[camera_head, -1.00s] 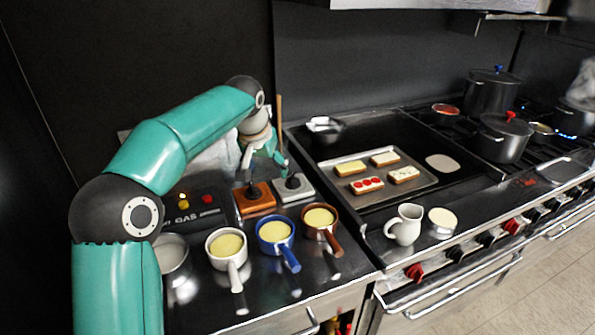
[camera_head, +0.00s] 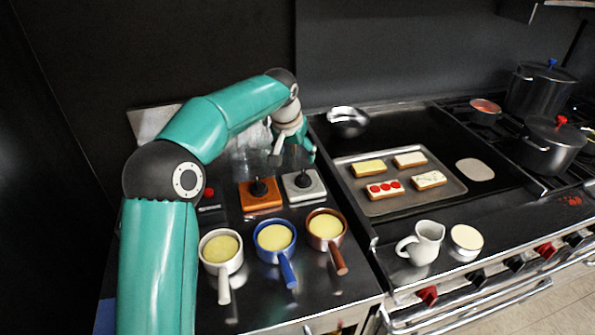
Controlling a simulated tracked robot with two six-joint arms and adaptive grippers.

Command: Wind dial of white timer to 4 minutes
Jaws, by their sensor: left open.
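The white timer (camera_head: 304,188) is a pale square block with a black dial on top. It lies on the dark steel counter, right of a matching orange timer (camera_head: 261,199). The dial's setting is too small to read. My left gripper (camera_head: 295,156) is open and empty, its fingers pointing down. In the picture it sits just above and behind the white timer, apart from the dial. My right gripper is out of view.
Pans with yellow contents, white (camera_head: 221,246), blue (camera_head: 274,237) and brown (camera_head: 326,229), stand in front of the timers. Right are a tray of toasts (camera_head: 440,195), a white jug (camera_head: 424,243) and a metal bowl (camera_head: 347,122). Clear glassware (camera_head: 248,163) stands behind the orange timer.

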